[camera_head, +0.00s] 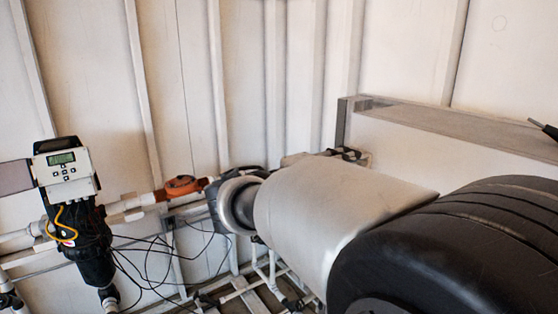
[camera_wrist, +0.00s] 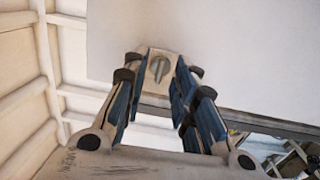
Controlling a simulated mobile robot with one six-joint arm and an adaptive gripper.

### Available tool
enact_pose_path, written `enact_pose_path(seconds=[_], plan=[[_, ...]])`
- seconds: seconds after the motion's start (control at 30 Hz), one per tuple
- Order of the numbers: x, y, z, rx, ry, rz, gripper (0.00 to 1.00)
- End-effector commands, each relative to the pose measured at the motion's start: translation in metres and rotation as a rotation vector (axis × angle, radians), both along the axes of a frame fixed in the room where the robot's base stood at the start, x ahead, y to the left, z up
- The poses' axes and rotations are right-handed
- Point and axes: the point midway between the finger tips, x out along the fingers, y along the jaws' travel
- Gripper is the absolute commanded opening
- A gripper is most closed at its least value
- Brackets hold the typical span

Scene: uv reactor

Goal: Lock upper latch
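In the wrist view, a latch (camera_wrist: 158,69) with a small grey turn knob on a pale plate sits at the lower edge of a large white panel (camera_wrist: 215,50). The knob's grip stands roughly upright, slightly tilted. My gripper (camera_wrist: 158,80) is open, with its blue-padded fingers to the left and right of the latch. Nothing is held between the fingers. I cannot tell how far the fingertips are from the plate or whether they touch it. In the head view I cannot make out the latch or my gripper.
In the head view, a control unit (camera_head: 66,166) with a green display hangs on pipework at left. An orange valve handle (camera_head: 184,186) is on the pipe. A white box with a grey top frame (camera_head: 440,120) stands at right. Loose black cables (camera_head: 150,262) hang below the pipe.

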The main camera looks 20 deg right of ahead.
Motion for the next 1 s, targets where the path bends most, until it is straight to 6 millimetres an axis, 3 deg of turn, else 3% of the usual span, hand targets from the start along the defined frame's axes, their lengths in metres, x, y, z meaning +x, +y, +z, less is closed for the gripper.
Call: enact_pose_path(seconds=[0.37, 0.73, 1.0], plan=[[0.0023, -0.0059, -0.0001, 0.000, 0.000, 0.001, 0.26], [0.0022, -0.0057, -0.0001, 0.000, 0.000, 0.001, 0.01], [0.0022, -0.0057, -0.0001, 0.000, 0.000, 0.000, 0.00]])
